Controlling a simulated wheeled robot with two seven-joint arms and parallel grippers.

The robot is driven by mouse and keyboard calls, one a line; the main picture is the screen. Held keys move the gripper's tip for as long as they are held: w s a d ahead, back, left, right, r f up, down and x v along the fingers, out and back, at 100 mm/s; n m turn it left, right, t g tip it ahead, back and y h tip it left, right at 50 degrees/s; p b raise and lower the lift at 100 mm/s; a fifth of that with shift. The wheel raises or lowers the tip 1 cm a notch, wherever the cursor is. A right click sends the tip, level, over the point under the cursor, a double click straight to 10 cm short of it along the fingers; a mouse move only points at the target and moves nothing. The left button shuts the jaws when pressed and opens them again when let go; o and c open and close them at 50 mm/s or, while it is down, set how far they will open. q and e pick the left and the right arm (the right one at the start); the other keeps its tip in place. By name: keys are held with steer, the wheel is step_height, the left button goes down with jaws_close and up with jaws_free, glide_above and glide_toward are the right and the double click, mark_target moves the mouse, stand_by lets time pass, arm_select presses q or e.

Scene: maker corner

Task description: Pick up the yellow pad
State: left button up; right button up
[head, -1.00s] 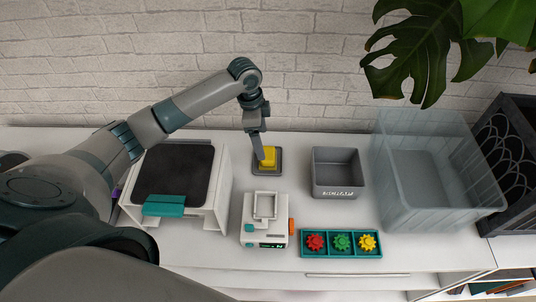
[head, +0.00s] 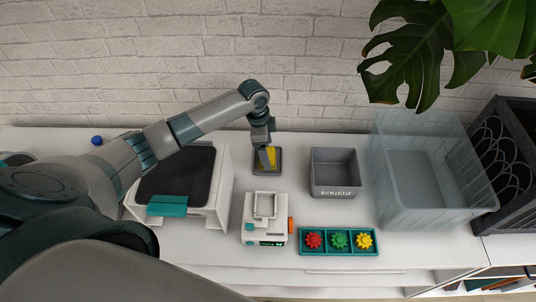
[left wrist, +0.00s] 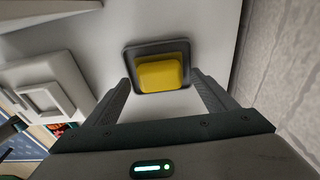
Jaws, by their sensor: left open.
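The yellow pad (head: 270,153) sits in a dark grey square tray (head: 266,171) near the back of the white table. It is partly hidden by my gripper in the head view. In the left wrist view the whole yellow pad (left wrist: 160,74) shows in its tray (left wrist: 130,52), ahead of my fingers. My left gripper (head: 266,160) points down over the pad. In the left wrist view its two fingers (left wrist: 161,88) are apart, one on each side of the pad, with nothing held. My right gripper is not in view.
A white machine (head: 264,229) stands in front of the tray. A white stand with a dark top (head: 180,172) is to the left. A grey bin (head: 336,189), a clear tub (head: 455,215) and a teal gear tray (head: 340,251) are to the right.

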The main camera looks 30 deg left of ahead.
mark_target(271, 153)
arm_select(q)
steer(key=shift+f, duration=0.35)
steer(key=shift+c, duration=0.7)
steer(key=c, duration=1)
steer(key=shift+r+b, duration=0.55)
steer(key=shift+r, duration=0.3)
steer(key=shift+d+r+b, duration=0.25)
steer(key=shift+r+b, duration=0.35)
steer(key=shift+r, duration=0.65)
steer(key=shift+w+d+r+b, duration=0.1)
steer(key=shift+d+r+b, duration=0.45)
steer(key=shift+d+r, duration=1)
steer(key=shift+s+d+r+b, duration=0.1)
steer(key=shift+d+r+b, duration=0.6)
steer(key=shift+d, duration=1.5)
steer(key=shift+w+d+r+b, duration=0.1)
steer(key=shift+d+r+b, duration=0.35)
steer(key=shift+d+r, duration=1.1)
